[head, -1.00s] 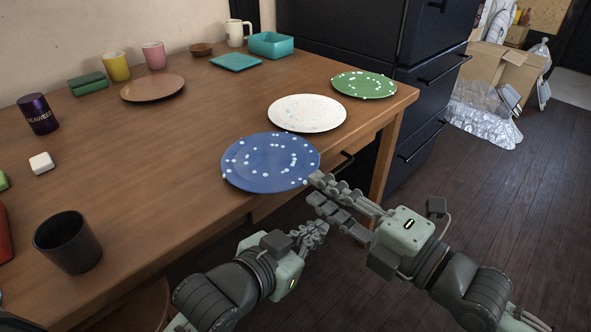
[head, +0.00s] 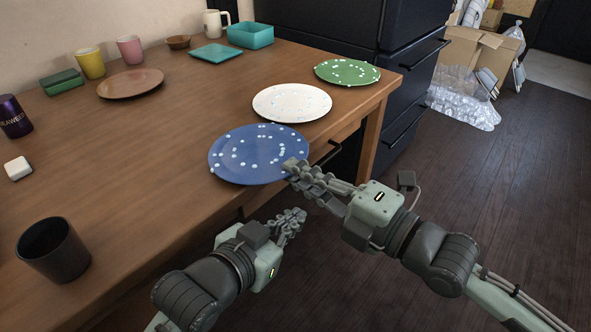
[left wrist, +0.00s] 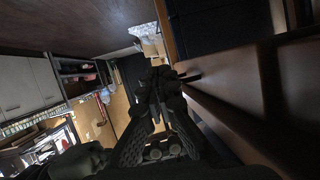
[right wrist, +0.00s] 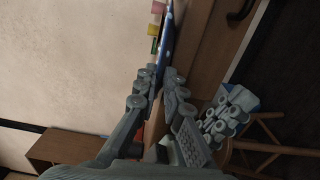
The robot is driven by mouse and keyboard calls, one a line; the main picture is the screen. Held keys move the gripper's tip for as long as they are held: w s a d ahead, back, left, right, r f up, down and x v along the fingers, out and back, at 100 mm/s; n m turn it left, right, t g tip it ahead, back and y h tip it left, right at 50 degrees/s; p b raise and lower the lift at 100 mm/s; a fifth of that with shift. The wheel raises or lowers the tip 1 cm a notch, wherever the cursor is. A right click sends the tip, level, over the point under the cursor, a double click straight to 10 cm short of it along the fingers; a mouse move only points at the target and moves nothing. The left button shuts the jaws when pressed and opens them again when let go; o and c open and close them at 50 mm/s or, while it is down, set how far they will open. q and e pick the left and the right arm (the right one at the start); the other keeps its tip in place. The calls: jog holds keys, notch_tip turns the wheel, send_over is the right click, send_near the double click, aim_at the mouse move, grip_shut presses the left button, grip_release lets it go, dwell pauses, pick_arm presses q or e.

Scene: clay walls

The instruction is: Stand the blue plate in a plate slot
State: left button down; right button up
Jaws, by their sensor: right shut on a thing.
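The blue plate (head: 245,150) with white dots lies flat at the table's front edge in the head view. Its near right rim is at my right gripper (head: 300,177). My right gripper is shut on that rim, with one finger over the top. In the right wrist view the plate (right wrist: 168,38) shows as a thin edge-on strip beyond the fingertips (right wrist: 160,75). My left gripper (head: 292,222) is below and left of the right one, in front of the table edge, empty, with its fingers close together. No plate slot can be made out in these frames.
A white plate (head: 292,103) and a green plate (head: 347,72) lie behind the blue one. A black cup (head: 53,250) stands at the front left. A brown plate (head: 130,83), cups and a teal box (head: 250,35) are farther back. A dark cabinet (head: 340,30) stands behind the table.

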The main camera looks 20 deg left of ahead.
jog(key=shift+r, duration=0.1)
grip_shut()
jog(key=s+d+r+p, duration=0.1)
jog(key=s+d+r, duration=0.1)
jog(key=d, duration=0.4)
jog(key=s+d+r+p, duration=0.2)
jog(key=s+d+r, duration=0.1)
jog(key=d+r, duration=0.2)
jog(key=shift+d+r, duration=0.25)
jog(key=shift+d, duration=0.75)
